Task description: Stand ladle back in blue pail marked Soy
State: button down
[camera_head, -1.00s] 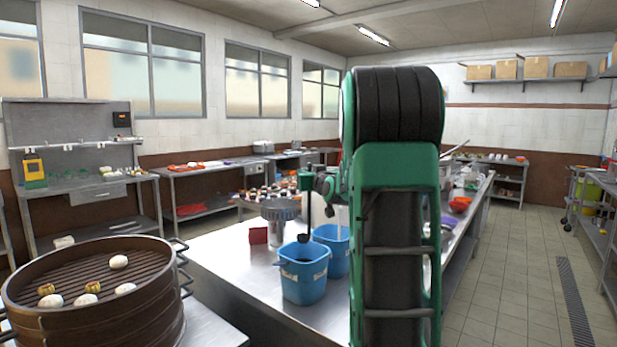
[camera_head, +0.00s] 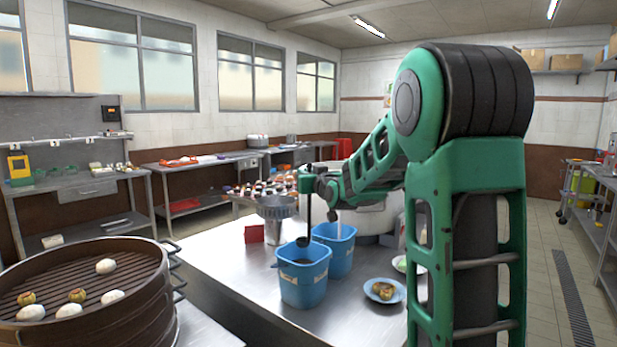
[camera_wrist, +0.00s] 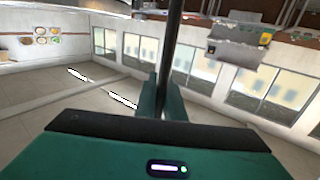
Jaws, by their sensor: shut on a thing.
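My gripper (camera_head: 309,184) is shut on the upper part of the dark ladle (camera_head: 307,218). The ladle hangs nearly upright with its bowl down. In the wrist view the ladle's handle (camera_wrist: 171,45) runs between the fingers (camera_wrist: 163,100). The bowl appears at the back rim of the front blue pail (camera_head: 303,284); I cannot tell whether it is above the opening or just behind it. A second blue pail (camera_head: 341,256) stands behind and to the right, with a pale handle in it. The markings on both pails are too small to read.
A red box (camera_head: 254,234) and a metal strainer-like vessel (camera_head: 276,210) stand left of the pails. A large pale pot (camera_head: 370,216) is behind them. A blue plate with food (camera_head: 384,291) lies right. A bamboo steamer (camera_head: 90,290) is front left. The steel counter's front is clear.

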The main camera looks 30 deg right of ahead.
jog(key=shift+f, duration=8.8)
jog(key=c, duration=1.8)
grip_release()
jog(key=shift+o, duration=0.2)
jog(key=v, duration=0.9)
jog(key=shift+s, duration=0.25)
jog(key=shift+s+a, duration=0.25)
jog(key=shift+s, duration=0.25)
